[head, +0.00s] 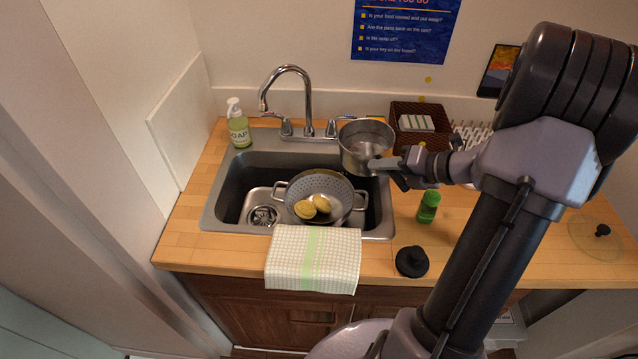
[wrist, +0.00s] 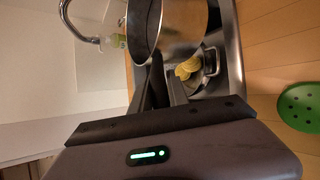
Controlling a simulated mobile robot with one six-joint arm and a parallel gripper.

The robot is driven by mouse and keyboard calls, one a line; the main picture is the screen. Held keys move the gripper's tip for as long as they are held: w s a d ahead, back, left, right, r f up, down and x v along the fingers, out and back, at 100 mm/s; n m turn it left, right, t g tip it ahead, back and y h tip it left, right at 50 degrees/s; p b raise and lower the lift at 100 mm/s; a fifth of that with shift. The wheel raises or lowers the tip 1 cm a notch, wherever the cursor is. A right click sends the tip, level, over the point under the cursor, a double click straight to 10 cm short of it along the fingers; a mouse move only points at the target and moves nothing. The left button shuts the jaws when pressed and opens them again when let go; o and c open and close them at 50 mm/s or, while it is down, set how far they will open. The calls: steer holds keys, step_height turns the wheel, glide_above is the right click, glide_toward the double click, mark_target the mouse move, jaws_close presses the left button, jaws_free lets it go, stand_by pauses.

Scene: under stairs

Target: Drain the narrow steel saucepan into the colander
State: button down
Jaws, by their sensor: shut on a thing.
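The narrow steel saucepan (head: 366,146) is in the air above the right rear edge of the sink, roughly upright; it also shows in the wrist view (wrist: 168,30). My gripper (head: 380,166) is shut on its handle, on the right of the pan. The inside of the pan looks empty from the head view, apart from what may be clear water; I cannot tell. The steel colander (head: 319,183) sits in the sink, left of and lower than the pan. Several yellow pieces (head: 313,206) lie in it; they also show in the wrist view (wrist: 188,67).
The faucet (head: 290,80) stands behind the sink and a soap bottle (head: 237,124) at its left rear. A checked towel (head: 314,260) hangs over the front edge.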

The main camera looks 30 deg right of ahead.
steer(key=shift+d+r+y+p, duration=0.3)
steer(key=shift+d+r+p, duration=0.3)
steer(key=shift+r+p, duration=0.3)
steer(key=shift+s+d+f+m+b, duration=0.1)
steer(key=shift+d+f+m+b, duration=0.1)
steer(key=shift+f+m+b, duration=0.1)
steer(key=shift+a+r+p, duration=0.15)
steer(key=shift+r+p, duration=0.15)
step_height(320, 180, up, 4)
steer(key=p, duration=0.3)
steer(key=shift+f+p, duration=0.2)
steer(key=shift+p, duration=0.2)
steer(key=shift+f, duration=0.15)
